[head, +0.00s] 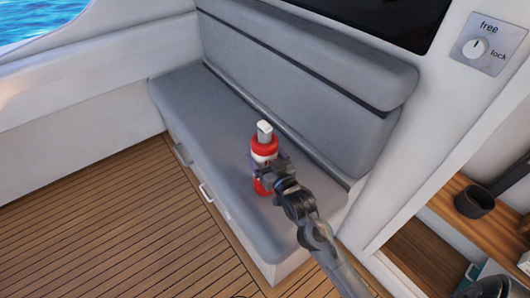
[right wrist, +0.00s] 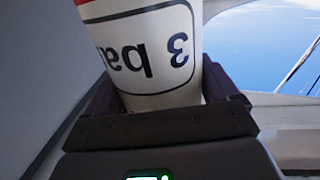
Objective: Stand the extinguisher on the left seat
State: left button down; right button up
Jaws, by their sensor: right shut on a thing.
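The extinguisher (head: 264,147), red with a white band and a pale top, is upright over the grey seat cushion (head: 205,105). I cannot tell whether its base touches the cushion. My right gripper (head: 268,166) is shut around its middle, below the white band. In the right wrist view the extinguisher's white label (right wrist: 150,50) with upside-down "3 ba" lettering fills the space between the fingers of my right gripper (right wrist: 155,105).
The grey backrest (head: 310,75) runs behind the cushion. A free/lock knob (head: 477,48) is on the wall at upper right. A dark cup (head: 474,202) stands on a wooden shelf (head: 440,205) at right. The cushion left of the extinguisher and the plank floor (head: 110,215) are clear.

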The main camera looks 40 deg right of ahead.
jog(key=shift+r, duration=0.15)
jog(key=o, duration=1.8)
jog(key=shift+f, duration=0.2)
jog(key=shift+r, duration=0.1)
jog(key=b+v, duration=0.1)
jog(key=v, duration=1.1)
jog(key=shift+r, duration=0.1)
